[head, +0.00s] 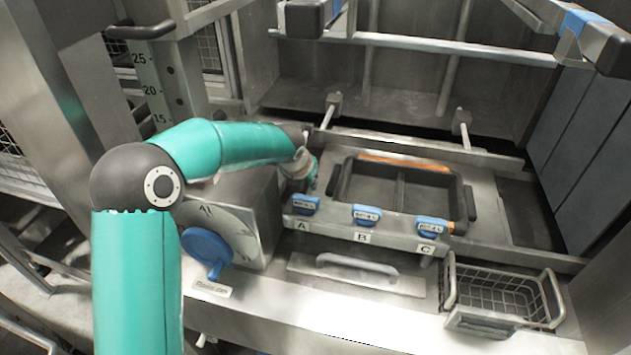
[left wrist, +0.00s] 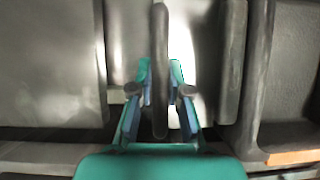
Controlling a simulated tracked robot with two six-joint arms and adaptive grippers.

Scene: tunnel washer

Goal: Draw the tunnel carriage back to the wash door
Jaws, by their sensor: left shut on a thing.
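A dark-rimmed rectangular tray (head: 400,205), which looks like the carriage, lies in the steel deck with an orange strip (head: 405,163) along its far edge. Its left side carries a dark bar handle (head: 333,180), and a similar handle (head: 470,203) is on its right side. My left gripper (head: 311,182) is at the tray's left side, partly hidden by its own wrist. In the left wrist view its fingers (left wrist: 160,92) are shut around a dark upright bar (left wrist: 159,45), apparently that left handle. My right gripper is not in view.
Blue latches (head: 366,214) labelled A, B and C line the tray's near edge. A grey bar handle (head: 357,264) is on the front plate. A wire basket (head: 505,295) hangs at right. A blue knob (head: 206,250) on a dial is at left. Rails (head: 415,45) cross above.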

